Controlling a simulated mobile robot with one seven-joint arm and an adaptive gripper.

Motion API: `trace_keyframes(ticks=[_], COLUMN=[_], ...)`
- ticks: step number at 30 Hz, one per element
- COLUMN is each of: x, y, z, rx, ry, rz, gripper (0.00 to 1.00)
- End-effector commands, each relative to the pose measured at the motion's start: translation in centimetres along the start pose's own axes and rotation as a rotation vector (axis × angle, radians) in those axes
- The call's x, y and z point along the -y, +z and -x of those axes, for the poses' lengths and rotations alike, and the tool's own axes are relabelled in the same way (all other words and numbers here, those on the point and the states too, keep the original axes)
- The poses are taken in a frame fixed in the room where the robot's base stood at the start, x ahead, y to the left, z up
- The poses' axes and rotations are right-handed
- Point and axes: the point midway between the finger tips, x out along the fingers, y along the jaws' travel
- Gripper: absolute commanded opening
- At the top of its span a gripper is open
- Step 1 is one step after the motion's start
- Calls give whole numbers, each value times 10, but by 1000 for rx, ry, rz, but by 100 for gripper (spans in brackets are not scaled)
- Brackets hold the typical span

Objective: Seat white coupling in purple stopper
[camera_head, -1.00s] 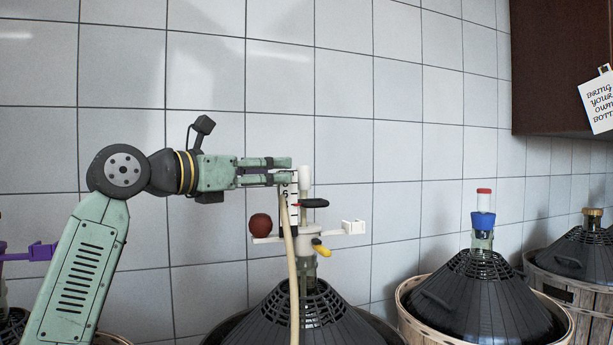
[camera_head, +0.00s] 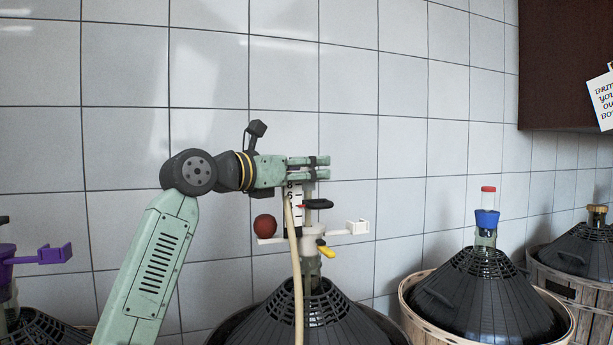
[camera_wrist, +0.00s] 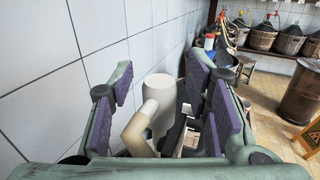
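The white coupling (camera_wrist: 160,98) is an upright white tube with a beige hose (camera_wrist: 137,130) joined to its side. In the wrist view it stands between the two purple-padded fingers of my gripper (camera_wrist: 165,95). The fingers are open, with a gap at the left; contact at the right is hard to judge. In the head view my gripper (camera_head: 322,168) points right, level, and its fingers hide the coupling's top. The hose (camera_head: 297,270) hangs down in front of the middle demijohn. The purple stopper (camera_head: 22,258), with a square side holder, is at the far left, partly cut off.
Below my gripper a white stopper (camera_head: 345,232) carries a red ball (camera_head: 265,225) and black and yellow handles. A blue-stoppered demijohn (camera_head: 487,219) stands right. The tiled wall is close behind; air above is free.

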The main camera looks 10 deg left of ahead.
Motion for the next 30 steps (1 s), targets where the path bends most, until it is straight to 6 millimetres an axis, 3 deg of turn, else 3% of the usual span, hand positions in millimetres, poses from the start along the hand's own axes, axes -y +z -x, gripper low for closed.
trace_keyframes(ticks=[17,25,30], x=[0,-1,0], y=[0,2,16], z=[0,1,0], rx=[0,1,2], ry=[1,2,3], rz=[0,-1,-3], gripper=[3,3,3])
